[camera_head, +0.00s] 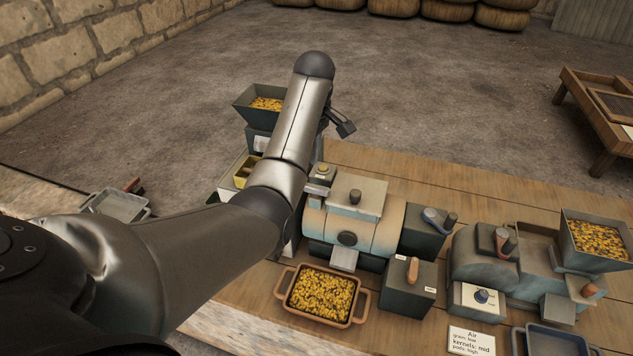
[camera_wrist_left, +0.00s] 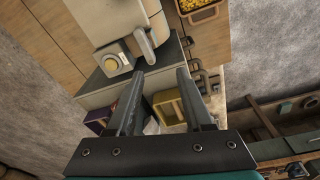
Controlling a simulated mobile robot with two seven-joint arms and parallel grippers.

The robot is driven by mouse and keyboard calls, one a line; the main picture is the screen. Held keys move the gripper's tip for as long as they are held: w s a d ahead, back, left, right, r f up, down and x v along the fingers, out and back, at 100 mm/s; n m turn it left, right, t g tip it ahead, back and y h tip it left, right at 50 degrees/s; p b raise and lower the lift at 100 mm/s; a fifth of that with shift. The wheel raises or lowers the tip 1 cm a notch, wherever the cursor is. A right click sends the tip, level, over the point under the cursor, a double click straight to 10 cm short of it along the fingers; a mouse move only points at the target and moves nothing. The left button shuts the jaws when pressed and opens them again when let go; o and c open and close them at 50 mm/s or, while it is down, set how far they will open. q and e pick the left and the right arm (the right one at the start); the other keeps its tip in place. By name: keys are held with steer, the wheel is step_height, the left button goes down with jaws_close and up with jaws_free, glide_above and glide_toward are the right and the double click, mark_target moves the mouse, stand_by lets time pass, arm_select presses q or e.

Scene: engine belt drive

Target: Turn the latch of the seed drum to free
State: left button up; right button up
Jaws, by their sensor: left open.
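The seed drum (camera_head: 385,232) is a rounded, worn blue and tan body on the wooden bench, with a grey block and dark knob (camera_head: 355,197) on top. A small pale box with a yellowish round button (camera_head: 322,169) sits at its upper left; it appears to show in the left wrist view (camera_wrist_left: 112,64). I cannot tell which part is the latch. My left gripper (camera_head: 343,124) is mostly hidden behind my own arm. In the left wrist view its two fingers (camera_wrist_left: 158,90) are apart with nothing held between them. The box is beside one finger. My right gripper is not in view.
A tray of yellow kernels (camera_head: 321,296) stands before the drum. A hopper of kernels (camera_head: 265,104) is behind my arm. A box with an orange lever (camera_head: 412,272) and a second machine (camera_head: 485,250) stand to the right. A sign (camera_head: 471,341) lies at the front.

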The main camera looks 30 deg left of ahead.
mark_target(316, 187)
arm_select(q)
step_height(316, 187, up, 6)
steer(key=w+n+h, duration=0.1)
steer(key=w+n, duration=0.2)
steer(key=f, duration=0.5)
steer(key=f+b, duration=0.1)
steer(key=f, duration=0.8)
steer(key=shift+s+d+f, duration=0.1)
steer(key=shift+d+f, duration=0.2)
steer(key=shift+f, duration=0.05)
jaws_close()
